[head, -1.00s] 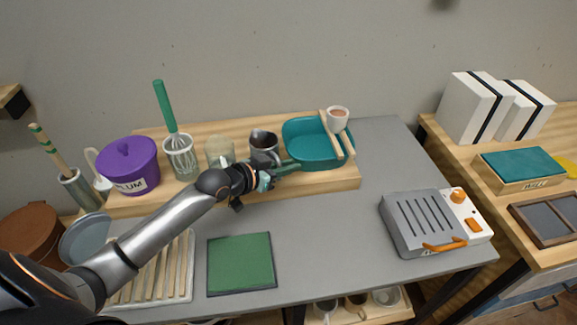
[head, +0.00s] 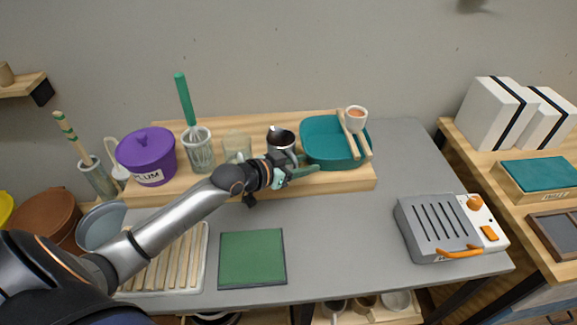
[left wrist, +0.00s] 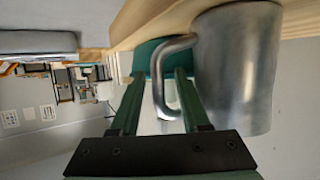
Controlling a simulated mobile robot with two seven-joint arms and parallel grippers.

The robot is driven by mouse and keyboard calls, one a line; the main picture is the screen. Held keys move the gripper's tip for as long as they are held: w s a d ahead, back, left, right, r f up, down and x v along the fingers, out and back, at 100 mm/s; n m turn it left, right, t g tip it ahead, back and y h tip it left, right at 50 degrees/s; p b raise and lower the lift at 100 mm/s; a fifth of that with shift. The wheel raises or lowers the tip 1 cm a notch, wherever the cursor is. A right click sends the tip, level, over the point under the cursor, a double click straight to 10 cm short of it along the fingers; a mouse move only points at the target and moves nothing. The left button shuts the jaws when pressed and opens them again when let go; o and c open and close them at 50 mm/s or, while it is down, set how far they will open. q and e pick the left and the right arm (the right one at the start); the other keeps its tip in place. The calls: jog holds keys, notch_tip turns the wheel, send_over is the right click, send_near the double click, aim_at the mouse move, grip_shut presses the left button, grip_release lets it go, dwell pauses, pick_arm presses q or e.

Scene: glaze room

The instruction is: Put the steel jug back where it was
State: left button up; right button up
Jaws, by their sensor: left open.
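The steel jug (head: 281,143) stands upright on the wooden riser, between a glass jar and a teal basin. In the left wrist view the jug (left wrist: 240,70) is large at the right, its curved handle (left wrist: 159,80) toward the fingers. My left gripper (head: 300,170) is in front of the jug, partly covering its lower side. In the left wrist view the left gripper (left wrist: 160,100) is open, its green fingers apart with the handle seen between them. Whether they touch the handle I cannot tell. My right gripper is not in view.
The wooden riser (head: 220,187) also bears a purple crock (head: 147,158), a whisk in a glass holder (head: 200,152), the glass jar (head: 237,146) and the teal basin (head: 333,150) with a cup (head: 356,119) above it. A green mat (head: 252,258) lies in front. Grey worktop (head: 345,235) is free to its right.

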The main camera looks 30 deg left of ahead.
pick_arm(q)
jog(key=v, duration=1.1)
jog(key=shift+s+p, duration=0.25)
jog(key=shift+p, duration=0.05)
jog(key=shift+a+r, duration=0.1)
